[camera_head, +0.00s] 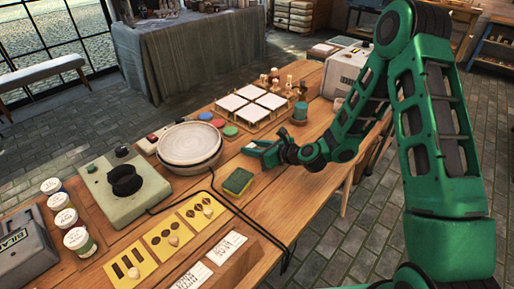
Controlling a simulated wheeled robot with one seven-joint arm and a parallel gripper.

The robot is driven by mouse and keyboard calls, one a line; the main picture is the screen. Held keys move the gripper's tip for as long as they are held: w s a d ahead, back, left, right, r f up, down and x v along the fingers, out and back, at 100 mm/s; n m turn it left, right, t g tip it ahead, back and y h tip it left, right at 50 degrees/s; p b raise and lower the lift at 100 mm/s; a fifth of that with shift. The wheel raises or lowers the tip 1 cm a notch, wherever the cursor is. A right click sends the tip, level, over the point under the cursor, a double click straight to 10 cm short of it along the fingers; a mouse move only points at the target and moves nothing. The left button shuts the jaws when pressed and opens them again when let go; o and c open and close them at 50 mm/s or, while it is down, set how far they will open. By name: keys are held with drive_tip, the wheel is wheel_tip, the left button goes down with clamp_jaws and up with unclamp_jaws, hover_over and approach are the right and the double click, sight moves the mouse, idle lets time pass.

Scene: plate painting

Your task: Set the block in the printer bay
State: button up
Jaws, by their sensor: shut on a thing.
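My gripper (262,149) is low over the middle of the wooden table, between the green-and-yellow sponge and the white tiles. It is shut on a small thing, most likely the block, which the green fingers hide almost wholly. I cannot make out the block's shape or tilt. A pale grey boxy machine (345,72) with a dark label stands at the table's far right end, partly behind my arm. A grey-green machine (124,190) with a black round top stands at the left. I cannot tell which of them has the printer bay.
A sponge (237,182) lies just in front of my gripper. Stacked plates (189,145) stand left of it, with coloured discs beside them. White tiles (252,106) lie behind. Yellow stencils (168,239), a black cable and several jars (79,242) fill the front left.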

drive_tip(key=o, duration=1)
drive_tip(key=v, duration=1.2)
